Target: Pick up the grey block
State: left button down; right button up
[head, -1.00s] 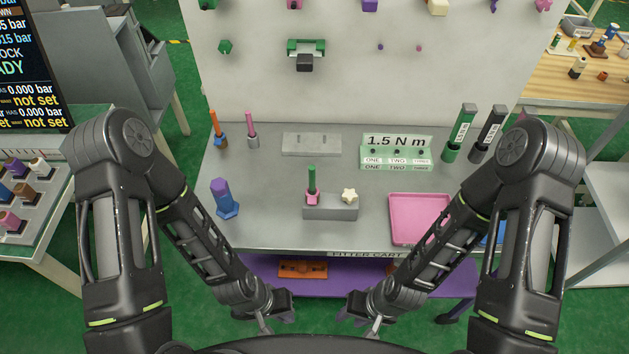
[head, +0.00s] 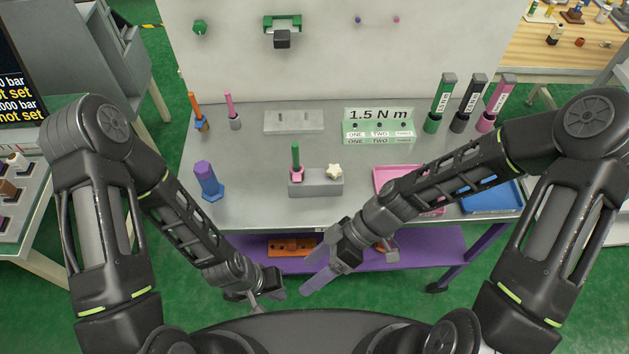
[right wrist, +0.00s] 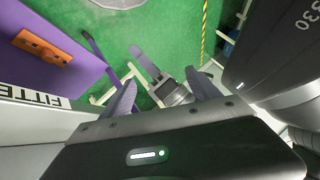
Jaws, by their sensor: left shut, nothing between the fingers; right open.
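Two grey blocks show in the head view. The front grey block (head: 317,188) lies near the table's front edge; a pink piece with a green peg (head: 296,165) and a cream star-shaped knob (head: 334,171) stand on it. The back grey block (head: 294,122) is flat, with slots and nothing on it. My right gripper (head: 311,273) is open and empty, in front of the table edge and below the front block in the picture. My left gripper (head: 264,298) is shut and empty, lower and further left, apart from both blocks.
A purple bolt-like piece (head: 208,181) stands left of the front block. A pink tray (head: 385,178), partly hidden by my right arm, and a blue tray (head: 492,197) lie to the right. A purple lower shelf (head: 430,252) holds an orange piece (head: 290,247).

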notch_tip(320, 180, up, 5)
jog(key=n+y, duration=0.1)
jog(key=n, duration=0.3)
jog(key=t, duration=0.4)
send_near(338, 173)
notch_tip(338, 173, down, 4)
jog(key=w+a, duration=0.2)
jog(key=shift+s+a+h, duration=0.1)
jog(key=shift+h, duration=0.2)
jog(key=shift+x, duration=3.5)
jog(key=shift+s, duration=0.1)
jog(key=x, duration=0.5)
jog(key=shift+s+a, duration=0.1)
jog(key=shift+s, duration=0.1)
